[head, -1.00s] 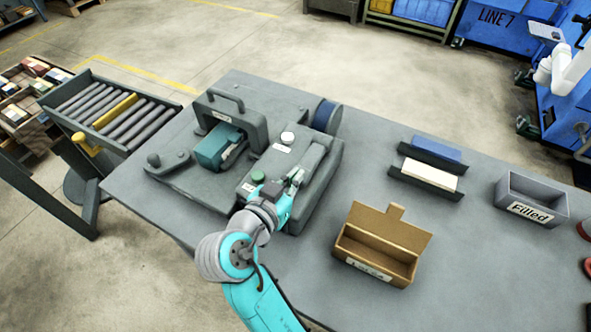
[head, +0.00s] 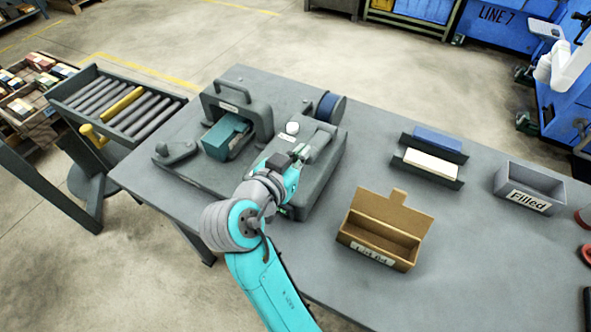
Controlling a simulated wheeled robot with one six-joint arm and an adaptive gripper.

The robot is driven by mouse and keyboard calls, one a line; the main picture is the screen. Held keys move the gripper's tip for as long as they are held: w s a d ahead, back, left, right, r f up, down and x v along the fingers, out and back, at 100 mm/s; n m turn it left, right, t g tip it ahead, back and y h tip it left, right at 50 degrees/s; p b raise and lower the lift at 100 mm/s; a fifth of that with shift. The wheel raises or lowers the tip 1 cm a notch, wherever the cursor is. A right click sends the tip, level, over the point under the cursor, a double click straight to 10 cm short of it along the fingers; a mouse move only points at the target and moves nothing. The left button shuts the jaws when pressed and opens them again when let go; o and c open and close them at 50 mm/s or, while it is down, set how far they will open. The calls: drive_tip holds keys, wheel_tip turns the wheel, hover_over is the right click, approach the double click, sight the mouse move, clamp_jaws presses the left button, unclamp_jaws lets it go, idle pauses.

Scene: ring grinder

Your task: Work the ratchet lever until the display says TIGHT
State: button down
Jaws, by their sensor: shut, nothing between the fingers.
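The grey machine (head: 325,170) stands on the table with a white round button (head: 292,128) on top. An arched grey housing (head: 262,112) with a teal block (head: 222,137) under it sits at its left. A flat grey handle with a knob (head: 176,150) lies at the far left of the base. I cannot tell for sure which part is the ratchet lever. No readable display shows. My gripper (head: 302,152) is shut and empty over the machine's top, beside a grey bar (head: 319,138); I cannot tell whether they touch. My arm hides the machine's near left part.
An open cardboard box (head: 385,225) stands right of the machine. Two dark holders with a blue bar (head: 438,140) and a white bar (head: 431,163) lie behind it. A grey bin marked Filled (head: 530,190) is farther right. A roller conveyor (head: 118,105) stands left of the table.

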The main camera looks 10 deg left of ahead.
drive_tip(key=v, duration=1)
drive_tip(key=shift+f, duration=0.15)
idle(1.3)
